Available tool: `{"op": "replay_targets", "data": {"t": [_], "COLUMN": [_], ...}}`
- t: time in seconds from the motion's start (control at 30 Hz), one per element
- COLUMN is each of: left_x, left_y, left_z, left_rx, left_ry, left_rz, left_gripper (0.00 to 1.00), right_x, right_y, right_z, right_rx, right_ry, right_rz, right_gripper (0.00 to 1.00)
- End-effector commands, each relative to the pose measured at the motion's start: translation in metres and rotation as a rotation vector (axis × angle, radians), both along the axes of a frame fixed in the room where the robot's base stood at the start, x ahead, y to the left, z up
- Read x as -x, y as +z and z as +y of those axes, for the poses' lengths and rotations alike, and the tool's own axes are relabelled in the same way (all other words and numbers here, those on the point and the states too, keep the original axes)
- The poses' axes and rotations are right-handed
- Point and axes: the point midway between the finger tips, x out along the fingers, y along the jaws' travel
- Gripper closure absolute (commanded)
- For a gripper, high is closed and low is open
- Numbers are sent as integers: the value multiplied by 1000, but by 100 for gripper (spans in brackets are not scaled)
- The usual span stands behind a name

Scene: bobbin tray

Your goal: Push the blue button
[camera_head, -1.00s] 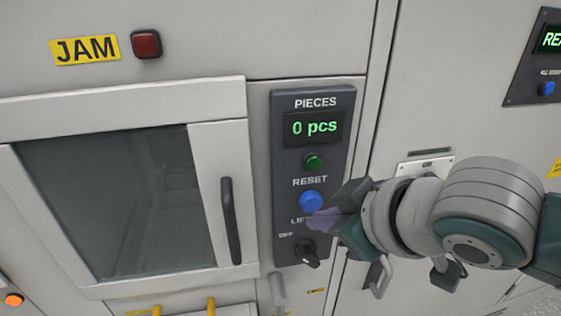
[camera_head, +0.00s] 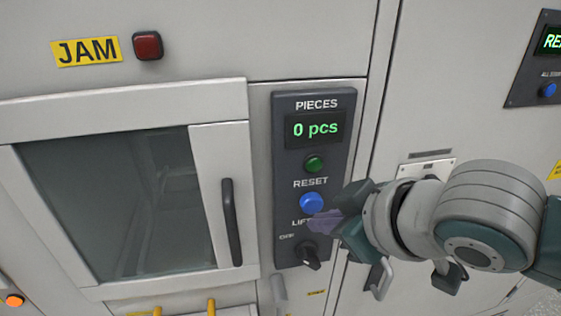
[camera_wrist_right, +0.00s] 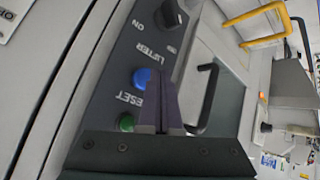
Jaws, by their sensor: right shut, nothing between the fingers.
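The blue button (camera_head: 311,202) sits on a dark panel (camera_head: 283,170) under the word RESET, above a black rotary switch (camera_head: 309,256). It also shows in the right wrist view (camera_wrist_right: 141,78), partly beside my fingers. My right gripper (camera_head: 318,222) comes in from the right with its fingers closed and empty. In the head view the fingertips lie just below the blue button. I cannot tell whether they touch it. In the right wrist view the closed fingers (camera_wrist_right: 157,108) point up past the button. My left gripper is not in view.
A green button (camera_head: 315,164) and a "0 pcs" display (camera_head: 315,129) are above on the panel. A windowed door with a black handle (camera_head: 231,222) is to the left. A red light (camera_head: 147,45) is by the JAM label. Another blue button (camera_head: 548,90) is far right.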

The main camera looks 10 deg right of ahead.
Motion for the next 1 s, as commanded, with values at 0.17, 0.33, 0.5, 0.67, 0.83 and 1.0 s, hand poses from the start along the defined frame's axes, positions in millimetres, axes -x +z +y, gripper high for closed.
{"op": "replay_targets", "data": {"t": [0.17,0.33,0.5,0.67,0.83,1.0], "left_x": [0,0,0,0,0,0], "left_y": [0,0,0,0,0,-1], "left_z": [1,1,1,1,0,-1], "left_rx": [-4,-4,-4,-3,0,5], "left_ry": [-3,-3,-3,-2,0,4], "left_rz": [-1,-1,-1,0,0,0], "left_gripper": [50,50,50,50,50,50], "right_x": [0,0,0,0,-2,-8], "right_y": [0,0,0,0,0,0], "right_z": [0,0,0,0,0,0], "right_rx": [0,0,0,0,0,0], "right_ry": [0,0,0,0,0,0], "right_rz": [0,0,0,0,0,-1], "right_gripper": [100,100,100,100,100,100]}}
